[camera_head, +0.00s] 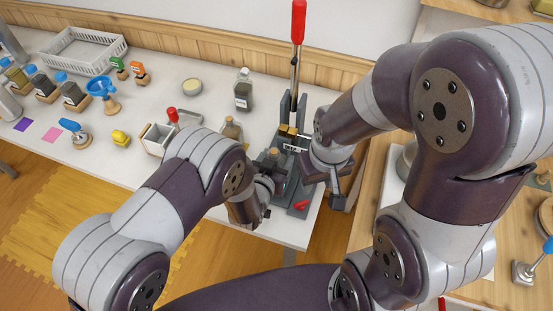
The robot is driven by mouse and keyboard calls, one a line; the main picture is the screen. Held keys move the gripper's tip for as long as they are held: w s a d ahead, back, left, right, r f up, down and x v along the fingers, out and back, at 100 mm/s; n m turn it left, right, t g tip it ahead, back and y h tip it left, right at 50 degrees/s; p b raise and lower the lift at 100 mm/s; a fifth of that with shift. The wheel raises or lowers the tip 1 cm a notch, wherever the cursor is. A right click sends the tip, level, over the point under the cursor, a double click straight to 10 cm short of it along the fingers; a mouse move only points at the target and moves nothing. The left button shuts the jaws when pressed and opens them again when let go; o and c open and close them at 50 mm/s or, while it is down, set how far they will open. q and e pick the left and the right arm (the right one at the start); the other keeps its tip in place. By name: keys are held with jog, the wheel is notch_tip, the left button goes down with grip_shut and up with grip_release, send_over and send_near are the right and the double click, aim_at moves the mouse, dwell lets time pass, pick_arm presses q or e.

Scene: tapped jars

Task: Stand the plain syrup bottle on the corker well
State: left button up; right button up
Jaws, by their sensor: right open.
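The corker (292,140) stands at the table's right end, with a tall red-knobbed lever (298,22) and a grey base. A small bottle with a dark top (270,157) shows beside the corker's front left, partly hidden by my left arm; I cannot tell whether it stands in the well. My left gripper (264,196) is low in front of that bottle, its fingers mostly hidden. My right gripper (326,182) is open and empty at the corker's right side. A clear labelled bottle (243,92) and a brownish bottle (232,130) stand left of the corker. I cannot read which is plain syrup.
A white basket (82,50), several jars with blue tops (72,92), a blue funnel on a stand (102,90) and a round tin (192,86) are at the left. A small box (157,138) is near my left forearm. A red piece (301,205) lies on the corker's base.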

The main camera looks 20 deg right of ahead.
pick_arm(q)
jog(key=shift+f+b, duration=0.55)
jog(key=shift+b, duration=0.05)
dwell(1.1)
jog(key=o, duration=1.4)
jog(key=shift+s, duration=0.1)
jog(key=shift+p+v, duration=0.85)
jog(key=shift+v, duration=0.45)
jog(key=shift+p+v, duration=1.25)
jog(key=shift+v, duration=1.4)
